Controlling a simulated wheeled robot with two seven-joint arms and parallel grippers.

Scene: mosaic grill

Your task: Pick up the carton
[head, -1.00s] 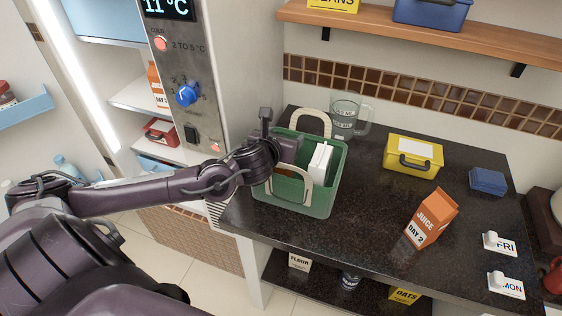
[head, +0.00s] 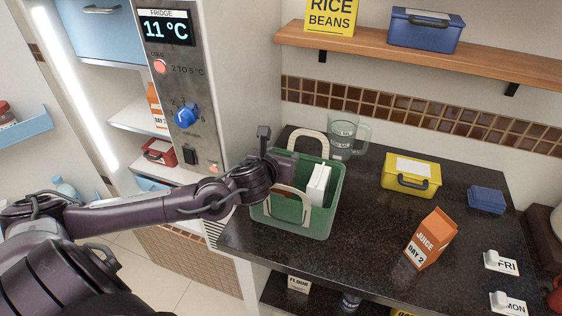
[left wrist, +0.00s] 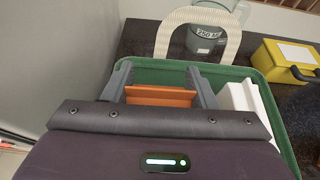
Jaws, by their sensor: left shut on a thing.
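My left gripper (head: 283,168) reaches into the green basket (head: 316,222) on the dark counter. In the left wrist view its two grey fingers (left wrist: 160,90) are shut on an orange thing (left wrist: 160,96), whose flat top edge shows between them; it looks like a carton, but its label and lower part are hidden. The green basket's rim (left wrist: 240,72) surrounds it there. An orange juice carton (head: 431,238) marked DAY 2 stands on the counter to the right, apart from the gripper. My right gripper is not in view.
A white box (head: 318,185) stands in the basket beside the gripper. The basket has cream handles (head: 292,204). A glass jug (head: 342,138) stands behind it, a yellow box (head: 411,175) and small blue box (head: 486,200) to the right. The fridge (head: 185,85) stands left.

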